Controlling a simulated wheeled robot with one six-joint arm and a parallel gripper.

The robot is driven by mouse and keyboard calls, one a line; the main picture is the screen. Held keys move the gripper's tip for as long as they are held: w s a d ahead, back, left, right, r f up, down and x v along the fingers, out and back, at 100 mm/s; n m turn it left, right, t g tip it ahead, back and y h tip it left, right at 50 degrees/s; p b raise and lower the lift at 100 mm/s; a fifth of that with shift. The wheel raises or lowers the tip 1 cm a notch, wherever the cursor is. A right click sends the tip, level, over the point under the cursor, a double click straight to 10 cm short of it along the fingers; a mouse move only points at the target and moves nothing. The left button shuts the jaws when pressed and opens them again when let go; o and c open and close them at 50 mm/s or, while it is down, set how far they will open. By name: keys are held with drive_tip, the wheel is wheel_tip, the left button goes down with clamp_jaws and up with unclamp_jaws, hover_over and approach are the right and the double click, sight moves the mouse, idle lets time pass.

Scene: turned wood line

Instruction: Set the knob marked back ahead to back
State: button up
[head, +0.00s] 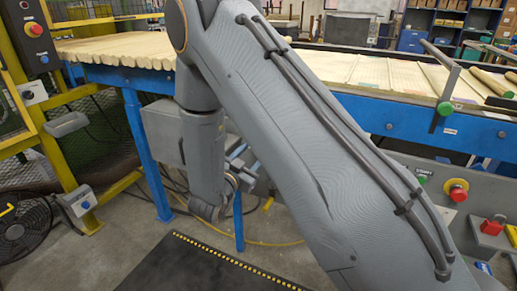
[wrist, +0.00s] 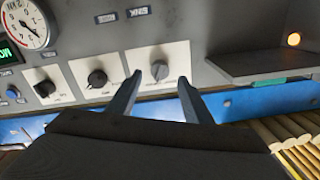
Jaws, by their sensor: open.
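In the wrist view, a grey control panel carries a row of knobs on white plates. A grey knob (wrist: 159,70) on the right-hand plate shows between my gripper's (wrist: 159,82) open fingers. Its grip bar stands roughly upright in the picture. A black knob (wrist: 97,78) is just left of the fingers, and another black knob (wrist: 44,88) is farther left. The plate lettering is too small and blurred to read, so I cannot tell which knob is marked back and ahead. I see no contact between fingers and knob. In the head view my arm hides the knobs.
A round gauge (wrist: 24,24) and a blue button (wrist: 13,92) are left on the panel. A grey ledge (wrist: 262,64) juts out at right, under an orange lamp (wrist: 293,40). In the head view, a blue conveyor frame (head: 385,118) runs behind my arm.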

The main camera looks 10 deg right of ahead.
drive_tip(key=shift+x, duration=2.2)
drive_tip(key=shift+c, duration=0.3)
drive_tip(key=c, duration=1)
